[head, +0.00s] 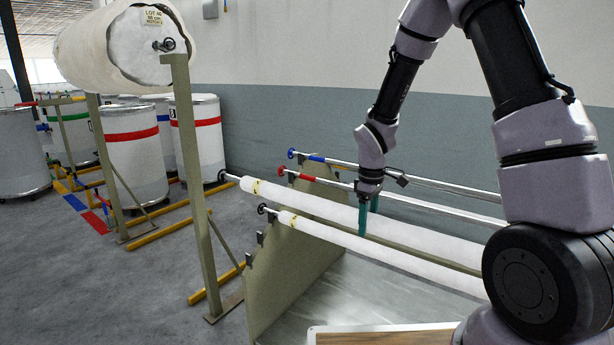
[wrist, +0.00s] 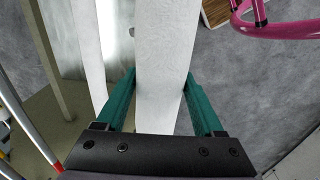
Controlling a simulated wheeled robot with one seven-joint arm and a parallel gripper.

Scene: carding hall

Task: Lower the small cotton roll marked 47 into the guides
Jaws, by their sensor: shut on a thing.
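Two long white cotton rolls with yellow tags lie side by side in the head view; the tag numbers are too small to read. My gripper (head: 368,217) is shut on the rear roll (head: 310,200), with one teal finger on each side. The wrist view shows this roll (wrist: 165,70) running between the fingers (wrist: 158,100). Its black end knob sticks out left past the olive end plate (head: 290,265). The front roll (head: 335,238) lies apart from the fingers. Small dark brackets (head: 260,239) show along the plate's sloping edge. Whether the held roll touches a guide, I cannot tell.
Metal rods with blue and red knobs (head: 420,182) run behind the rolls. A large cotton roll (head: 90,50) rests on an olive stand at the left, with drums (head: 135,165) behind. A pink tubular thing (wrist: 270,27) shows in the wrist view.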

